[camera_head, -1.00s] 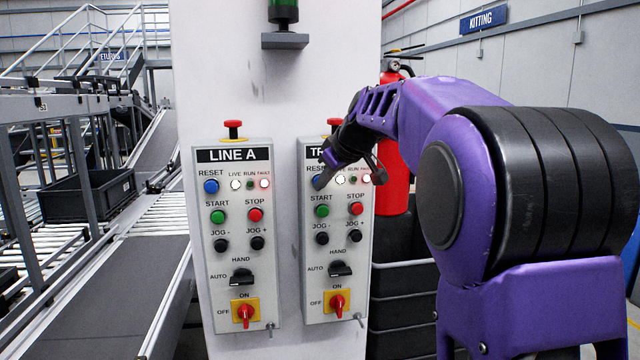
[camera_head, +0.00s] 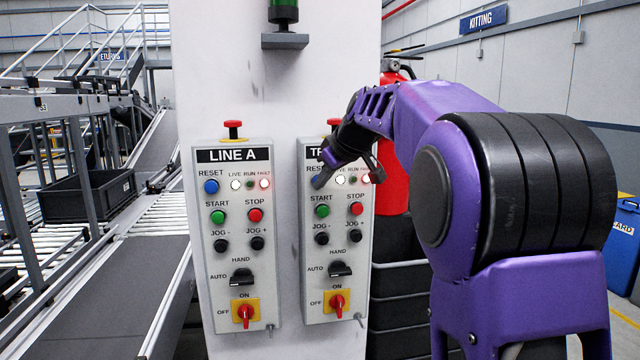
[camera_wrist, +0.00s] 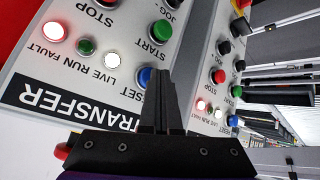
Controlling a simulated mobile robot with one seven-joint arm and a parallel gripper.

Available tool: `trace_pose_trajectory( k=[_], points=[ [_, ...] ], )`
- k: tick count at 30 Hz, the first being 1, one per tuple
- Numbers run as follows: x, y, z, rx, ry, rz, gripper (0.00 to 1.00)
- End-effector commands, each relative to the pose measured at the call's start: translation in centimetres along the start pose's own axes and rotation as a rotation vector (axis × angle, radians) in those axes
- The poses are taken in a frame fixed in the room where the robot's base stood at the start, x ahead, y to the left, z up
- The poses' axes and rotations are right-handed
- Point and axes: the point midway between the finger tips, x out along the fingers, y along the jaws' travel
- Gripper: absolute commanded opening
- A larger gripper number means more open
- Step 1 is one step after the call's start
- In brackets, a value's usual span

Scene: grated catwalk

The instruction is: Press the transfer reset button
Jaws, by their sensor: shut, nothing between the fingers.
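The transfer panel (camera_head: 312,280) is the right-hand grey control box on the white column, and its name plate reads TRANSFER in the wrist view (camera_wrist: 65,102). Its blue reset button (camera_wrist: 145,77) sits at the panel's upper corner, partly covered by my fingers in the wrist view. In the head view my gripper hides most of it. My gripper (camera_head: 320,181) is shut and empty, with its tips right at the reset button; in the wrist view the closed fingertips (camera_wrist: 158,74) overlap the button's edge. I cannot tell whether they touch it. The panel's fault light (camera_wrist: 54,31) glows red.
The similar LINE A panel (camera_head: 233,155) hangs just to the left, with its own blue reset button (camera_head: 211,186). A red emergency knob (camera_head: 334,122) tops the transfer panel. A red fire extinguisher (camera_head: 394,205) stands behind my arm. A conveyor (camera_head: 100,275) runs on the left.

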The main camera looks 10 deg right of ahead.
Motion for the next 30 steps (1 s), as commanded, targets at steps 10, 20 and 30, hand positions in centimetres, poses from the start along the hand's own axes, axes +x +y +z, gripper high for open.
trace_pose_trajectory(
  k=[10, 20, 30],
  points=[
    [0.32, 0.22, -0.24, 0.000, 0.001, 0.000, 0.00],
    [0.39, 0.30, -0.33, 0.000, 0.001, 0.001, 0.00],
    [-0.14, -0.23, 0.31, 0.000, 0.002, 0.001, 0.00]
  ],
)
